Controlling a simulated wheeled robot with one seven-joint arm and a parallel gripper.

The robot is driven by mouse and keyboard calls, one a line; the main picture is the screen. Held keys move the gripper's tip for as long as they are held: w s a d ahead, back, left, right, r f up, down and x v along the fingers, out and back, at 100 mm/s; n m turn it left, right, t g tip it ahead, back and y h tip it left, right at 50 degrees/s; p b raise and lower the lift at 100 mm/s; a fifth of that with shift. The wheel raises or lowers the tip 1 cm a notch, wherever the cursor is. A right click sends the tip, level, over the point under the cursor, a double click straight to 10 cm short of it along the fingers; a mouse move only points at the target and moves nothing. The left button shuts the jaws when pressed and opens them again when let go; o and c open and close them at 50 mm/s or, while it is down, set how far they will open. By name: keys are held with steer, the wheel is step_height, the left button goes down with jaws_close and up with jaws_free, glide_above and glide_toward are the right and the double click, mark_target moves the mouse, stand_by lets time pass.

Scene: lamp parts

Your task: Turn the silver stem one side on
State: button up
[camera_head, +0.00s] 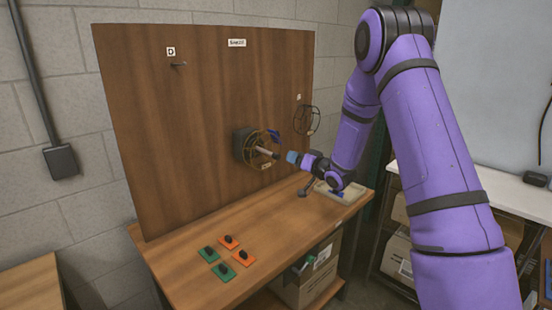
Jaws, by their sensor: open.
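A silver stem (264,152) sticks out from a dark block (240,146) on the upright wooden board. A yellowish ring-shaped guard (252,160) surrounds it, and a small dark blue part (273,135) shows at the ring's upper right. My gripper (285,157), at the end of my purple arm, is open just right of the stem's outer end. It looks apart from the stem, but its fingers are small in this view and their exact gap to the stem cannot be told.
A black wire cage (306,120) hangs on the board at right. Orange and green tiles with black knobs (228,257) lie on the bench (180,260). A shallow tray (345,196) lies below my wrist. A hook (178,64) is at the board's upper left. The bench's middle is clear.

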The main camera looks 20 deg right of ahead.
mark_target(276, 157)
steer(key=shift+y, duration=0.6)
steer(key=x, duration=0.3)
steer(key=f+x, duration=0.1)
steer(key=x, duration=0.3)
steer(key=f+x, duration=0.1)
steer(key=x, duration=0.3)
steer(key=shift+d+f, duration=0.1)
steer(key=shift+f, duration=0.05)
steer(key=c, duration=0.9)
